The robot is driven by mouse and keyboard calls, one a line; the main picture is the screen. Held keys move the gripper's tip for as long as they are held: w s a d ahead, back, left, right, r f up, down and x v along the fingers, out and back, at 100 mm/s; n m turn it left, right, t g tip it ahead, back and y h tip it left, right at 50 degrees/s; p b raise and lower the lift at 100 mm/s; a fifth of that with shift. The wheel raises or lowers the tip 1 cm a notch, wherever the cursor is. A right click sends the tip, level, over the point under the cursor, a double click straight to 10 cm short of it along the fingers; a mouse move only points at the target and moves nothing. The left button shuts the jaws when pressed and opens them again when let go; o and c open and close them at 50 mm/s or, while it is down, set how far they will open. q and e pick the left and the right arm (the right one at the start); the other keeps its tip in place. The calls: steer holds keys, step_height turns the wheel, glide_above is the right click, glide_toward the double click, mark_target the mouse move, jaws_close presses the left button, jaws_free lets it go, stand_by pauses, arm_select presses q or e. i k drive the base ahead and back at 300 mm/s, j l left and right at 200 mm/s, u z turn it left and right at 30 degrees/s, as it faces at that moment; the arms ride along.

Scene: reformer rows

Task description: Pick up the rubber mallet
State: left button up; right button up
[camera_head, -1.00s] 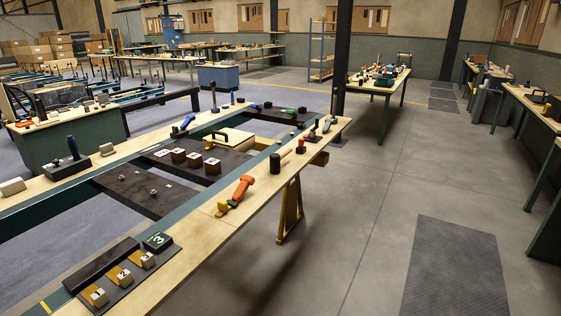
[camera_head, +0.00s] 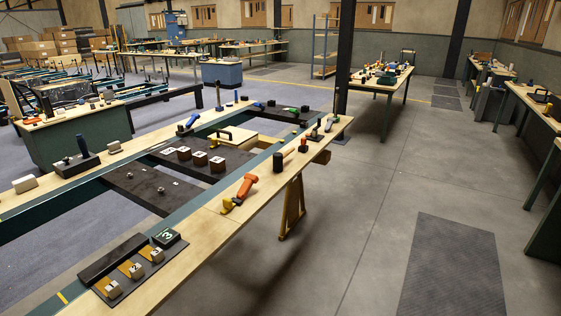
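A dark, upright, cylindrical head with a pale handle behind it looks like the rubber mallet (camera_head: 277,163). It rests on the pale wooden rail of the long bench (camera_head: 212,226), near the right edge, about midway along. It is small in the head view, so its handle is hard to make out. An orange tool with a yellow end (camera_head: 241,191) lies nearer to me on the same rail. Neither of my grippers is in view.
A black tray with numbered blocks (camera_head: 126,290) sits at the bench's near end. Open concrete floor with a dark mat (camera_head: 452,265) lies right of the bench. Another table (camera_head: 372,87) stands farther back.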

mark_target(278, 158)
steer(key=i+z, duration=0.2)
steer(key=i, duration=0.9)
